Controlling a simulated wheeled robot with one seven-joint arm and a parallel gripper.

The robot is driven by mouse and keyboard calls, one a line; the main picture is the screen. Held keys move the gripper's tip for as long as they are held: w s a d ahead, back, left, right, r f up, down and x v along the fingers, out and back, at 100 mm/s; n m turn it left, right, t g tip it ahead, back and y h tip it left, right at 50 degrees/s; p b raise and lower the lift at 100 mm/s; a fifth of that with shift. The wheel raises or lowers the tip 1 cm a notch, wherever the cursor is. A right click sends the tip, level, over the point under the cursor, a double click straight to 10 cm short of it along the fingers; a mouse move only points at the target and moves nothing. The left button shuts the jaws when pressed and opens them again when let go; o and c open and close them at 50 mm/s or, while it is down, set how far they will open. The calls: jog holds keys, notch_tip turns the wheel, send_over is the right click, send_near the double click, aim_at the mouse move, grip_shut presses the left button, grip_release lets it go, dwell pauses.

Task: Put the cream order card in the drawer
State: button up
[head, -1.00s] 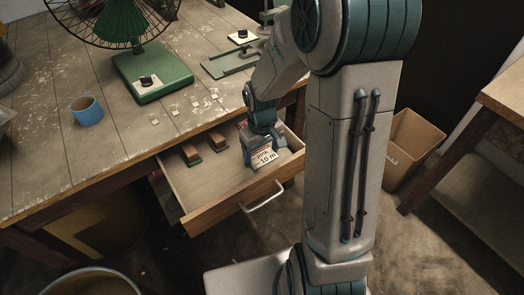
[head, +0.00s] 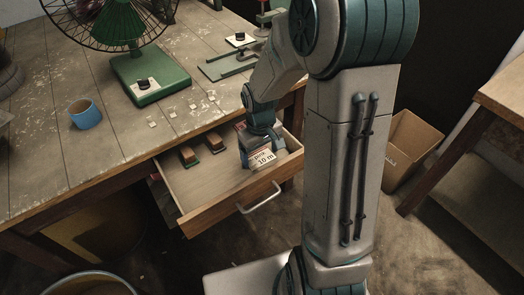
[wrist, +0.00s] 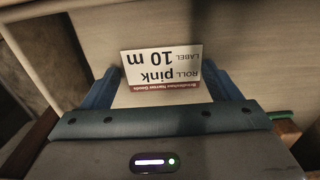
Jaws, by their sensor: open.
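The cream order card (wrist: 161,67) shows in the wrist view, printed "ROLL pink LABEL 10 m" with a dark red strip. It also shows in the head view (head: 264,158), inside the open drawer (head: 208,195) toward its right side. My gripper (wrist: 161,78) is open, its two blue fingers on either side of the card. In the head view my gripper (head: 261,153) is down inside the drawer. I cannot tell whether the card lies flat on the drawer floor or leans.
Two brown blocks (head: 189,156) lie at the drawer's back left. On the worktable (head: 60,160) above are a blue cup (head: 86,114), a green fan base (head: 150,85) and several small pale pieces. A cardboard box (head: 408,150) stands on the floor to the right. The drawer's front left is clear.

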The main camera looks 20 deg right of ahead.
aim_at(260, 159)
jog(key=shift+s+a+f, duration=0.2)
jog(key=shift+s+f, duration=0.35)
jog(key=shift+f, duration=0.05)
notch_tip(260, 159, up, 13)
jog(key=p, duration=0.4)
jog(key=s+r+m+t, duration=0.1)
jog(key=s+r+m, duration=0.2)
jog(key=s, duration=1)
notch_tip(260, 159, up, 2)
jog(key=shift+r+m, duration=0.25)
jog(key=shift+m, duration=0.05)
jog(key=shift+d, duration=0.1)
jog(key=shift+c, duration=0.4)
